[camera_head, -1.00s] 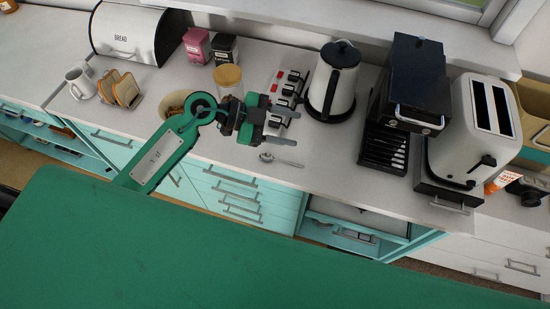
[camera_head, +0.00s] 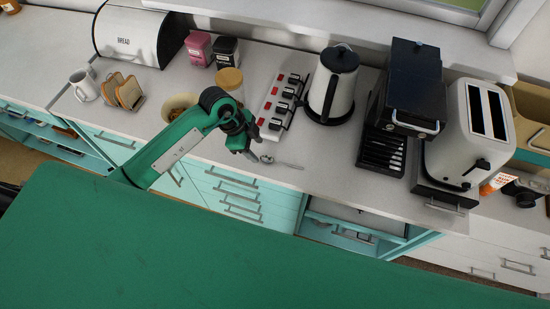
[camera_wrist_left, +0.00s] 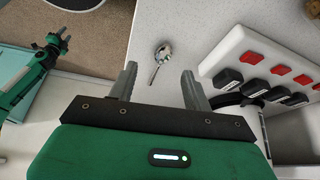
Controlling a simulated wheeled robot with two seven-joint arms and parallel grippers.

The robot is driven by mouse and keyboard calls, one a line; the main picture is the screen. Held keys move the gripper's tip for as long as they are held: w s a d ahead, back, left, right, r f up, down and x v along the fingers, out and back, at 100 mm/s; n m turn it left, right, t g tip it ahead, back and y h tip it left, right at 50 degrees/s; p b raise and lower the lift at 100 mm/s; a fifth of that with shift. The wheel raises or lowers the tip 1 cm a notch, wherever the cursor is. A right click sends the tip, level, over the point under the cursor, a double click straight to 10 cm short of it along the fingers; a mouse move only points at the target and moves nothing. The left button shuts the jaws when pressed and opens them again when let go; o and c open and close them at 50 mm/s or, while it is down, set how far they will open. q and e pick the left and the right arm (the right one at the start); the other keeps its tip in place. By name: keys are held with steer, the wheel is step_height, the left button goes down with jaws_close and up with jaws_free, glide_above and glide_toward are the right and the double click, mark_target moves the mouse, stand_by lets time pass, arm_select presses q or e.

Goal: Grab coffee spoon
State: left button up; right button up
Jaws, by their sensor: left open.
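A small metal coffee spoon (camera_head: 285,163) lies on the pale counter near its front edge, below the power strip, with its bowl at the left and its handle pointing right. In the left wrist view the spoon (camera_wrist_left: 160,58) shows between and beyond my fingers, its handle towards the gripper. My left gripper (camera_head: 252,156) hangs over the counter just left of the spoon's bowl. In the left wrist view my left gripper (camera_wrist_left: 159,75) is open with nothing between its fingers. My right gripper (camera_wrist_left: 58,40) shows small at the left of the left wrist view.
A white power strip (camera_head: 275,100) with red switches and black plugs lies behind the spoon. A kettle (camera_head: 332,85) and a black coffee machine (camera_head: 405,95) stand to the right. A bowl (camera_head: 180,104) and a jar (camera_head: 229,80) stand left. Counter right of the spoon is clear.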

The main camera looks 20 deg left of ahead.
mark_target(268, 160)
arm_select(q)
steer(key=shift+d+f, duration=0.2)
steer(key=shift+f, duration=0.3)
steer(key=shift+w+d+f+p, duration=0.15)
steer(key=shift+d+f+p, duration=0.05)
steer(key=shift+p, duration=0.25)
steer(key=p+x, duration=0.2)
steer(key=x, duration=0.1)
steer(key=shift+w, duration=0.2)
steer(key=shift+x, duration=0.75)
steer(key=shift+c, duration=0.4)
steer(key=c, duration=0.9)
